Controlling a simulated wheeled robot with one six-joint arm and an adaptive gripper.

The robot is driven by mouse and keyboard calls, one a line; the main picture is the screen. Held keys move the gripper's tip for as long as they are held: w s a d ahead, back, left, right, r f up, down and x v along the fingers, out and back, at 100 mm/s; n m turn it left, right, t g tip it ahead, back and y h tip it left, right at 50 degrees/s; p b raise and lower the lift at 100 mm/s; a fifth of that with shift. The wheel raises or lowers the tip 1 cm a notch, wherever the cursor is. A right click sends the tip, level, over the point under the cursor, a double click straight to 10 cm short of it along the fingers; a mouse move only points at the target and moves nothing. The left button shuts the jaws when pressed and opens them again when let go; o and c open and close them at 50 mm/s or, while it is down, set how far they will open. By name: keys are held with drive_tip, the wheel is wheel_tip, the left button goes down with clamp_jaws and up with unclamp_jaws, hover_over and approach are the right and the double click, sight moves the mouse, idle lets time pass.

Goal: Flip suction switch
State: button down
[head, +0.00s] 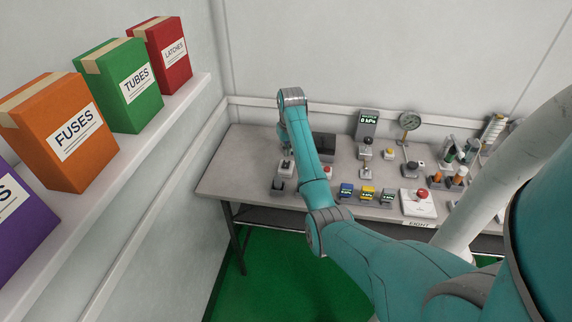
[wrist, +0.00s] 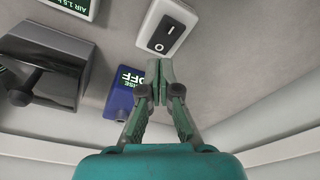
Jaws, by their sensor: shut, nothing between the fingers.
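A white rocker switch (wrist: 166,30) with a black rocker marked I and O shows at the top of the wrist view. I cannot read a suction label on it. A blue unit (wrist: 121,101) with a display reading OFF is beside it. My gripper (wrist: 158,80) is shut and empty, its fingertips pointing toward the rocker switch and appearing just short of it. In the head view my gripper (head: 285,146) is low over the left part of the bench, above a small pale switch unit (head: 286,171). Contact cannot be told.
A grey box with a black lever (wrist: 38,82) is left of the fingers in the wrist view. Labelled boxes stand on a left shelf (head: 125,156).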

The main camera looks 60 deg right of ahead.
sight(287, 162)
drive_tip(key=shift+r, duration=1.85)
